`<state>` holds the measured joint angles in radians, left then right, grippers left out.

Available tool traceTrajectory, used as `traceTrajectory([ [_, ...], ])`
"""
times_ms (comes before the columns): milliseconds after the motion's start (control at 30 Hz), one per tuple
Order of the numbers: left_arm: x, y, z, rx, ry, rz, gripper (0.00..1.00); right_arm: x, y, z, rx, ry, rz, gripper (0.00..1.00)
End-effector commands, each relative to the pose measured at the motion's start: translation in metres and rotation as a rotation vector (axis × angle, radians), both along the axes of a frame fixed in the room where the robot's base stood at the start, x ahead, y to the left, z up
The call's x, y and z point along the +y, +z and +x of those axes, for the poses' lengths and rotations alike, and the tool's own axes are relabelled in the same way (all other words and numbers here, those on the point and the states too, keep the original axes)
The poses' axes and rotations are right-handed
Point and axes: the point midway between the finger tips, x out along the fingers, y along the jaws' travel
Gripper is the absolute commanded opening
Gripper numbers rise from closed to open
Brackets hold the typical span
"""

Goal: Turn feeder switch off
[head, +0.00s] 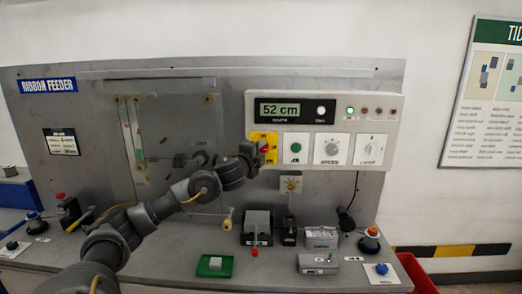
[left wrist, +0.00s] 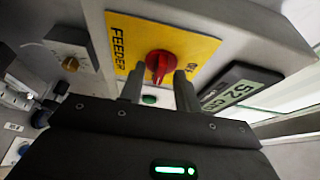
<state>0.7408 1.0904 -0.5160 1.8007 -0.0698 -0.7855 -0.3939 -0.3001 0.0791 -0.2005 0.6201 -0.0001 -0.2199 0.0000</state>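The feeder switch is a red rotary knob (left wrist: 159,65) on a yellow plate (left wrist: 190,42) lettered FEEDER. In the head view the yellow plate (head: 257,136) sits at the left of the control panel, and the red knob (head: 265,149) is partly covered by my gripper. My left gripper (head: 262,150) is at the knob. In the left wrist view its two fingers (left wrist: 158,88) stand apart on either side of the knob's lower part; I cannot tell whether they touch it. My right gripper is not in view.
The control panel (head: 390,108) has a 52 cm display (head: 281,110), a green button (head: 296,147), a speed dial (head: 332,149) and a light switch (head: 370,149). Several blocks and fixtures stand on the bench below, including a green plate (head: 206,271). A red bin (head: 418,272) is at the right.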

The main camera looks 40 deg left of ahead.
Motion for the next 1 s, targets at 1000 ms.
traceTrajectory([
  [1000, -0.001, -0.007, 0.001, -0.063, -0.002, -0.082, 0.0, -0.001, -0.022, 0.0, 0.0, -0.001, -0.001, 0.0],
])
